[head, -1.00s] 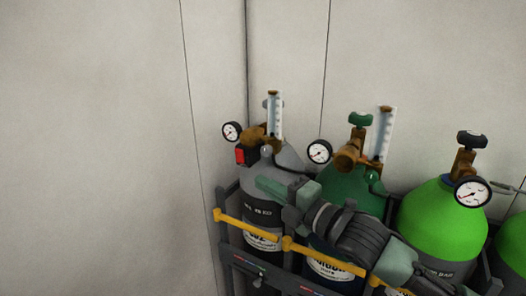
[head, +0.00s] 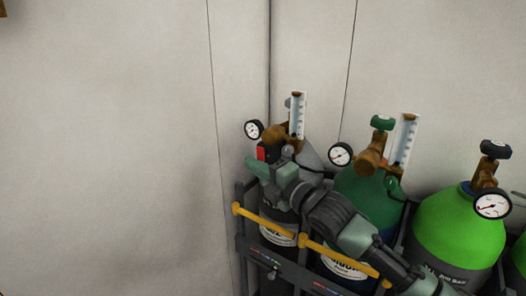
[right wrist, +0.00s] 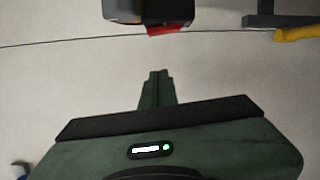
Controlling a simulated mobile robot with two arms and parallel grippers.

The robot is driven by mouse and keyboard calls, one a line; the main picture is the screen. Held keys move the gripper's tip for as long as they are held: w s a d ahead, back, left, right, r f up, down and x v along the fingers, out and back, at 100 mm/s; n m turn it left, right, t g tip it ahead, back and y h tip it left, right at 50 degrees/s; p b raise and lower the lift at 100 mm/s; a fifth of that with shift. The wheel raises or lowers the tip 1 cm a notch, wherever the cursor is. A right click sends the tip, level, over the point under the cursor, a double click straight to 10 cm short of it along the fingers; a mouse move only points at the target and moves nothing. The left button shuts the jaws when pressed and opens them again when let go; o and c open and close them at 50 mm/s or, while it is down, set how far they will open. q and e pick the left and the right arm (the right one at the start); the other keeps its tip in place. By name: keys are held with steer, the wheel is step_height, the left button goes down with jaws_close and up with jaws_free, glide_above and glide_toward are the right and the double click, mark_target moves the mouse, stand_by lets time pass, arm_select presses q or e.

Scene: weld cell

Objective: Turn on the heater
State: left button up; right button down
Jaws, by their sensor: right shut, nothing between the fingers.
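The heater is a small dark box with a red switch (head: 262,151) on the brass regulator of the grey cylinder at the left end of the rack. In the right wrist view the dark heater box (right wrist: 137,10) is at the top edge, partly cut off, with the red switch (right wrist: 166,30) at its lower right. My right gripper (head: 251,164) is shut and empty, just below the red switch in the head view. Its closed fingertips (right wrist: 158,74) point toward the switch in the wrist view, with a visible gap between. My left gripper is not in view.
A dark rack with yellow bars (head: 262,222) holds the grey cylinder, a dark green cylinder (head: 362,195) and bright green ones (head: 455,225). Gauges and glass flow tubes (head: 297,115) stick up close by. The bare wall (head: 110,140) leaves free room at left.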

mark_target(264, 155)
steer(key=w, duration=0.1)
steer(key=w+d+p, duration=0.1)
steer(key=w+d, duration=0.1)
steer(key=shift+w+d+r, duration=0.2)
steer(key=shift+r, duration=0.1)
steer(key=shift+a, duration=0.1)
steer(key=shift+w+d+m+p, duration=0.2)
steer(key=shift+m+p, duration=0.1)
steer(key=shift+m, duration=0.1)
steer(key=shift+r, duration=0.1)
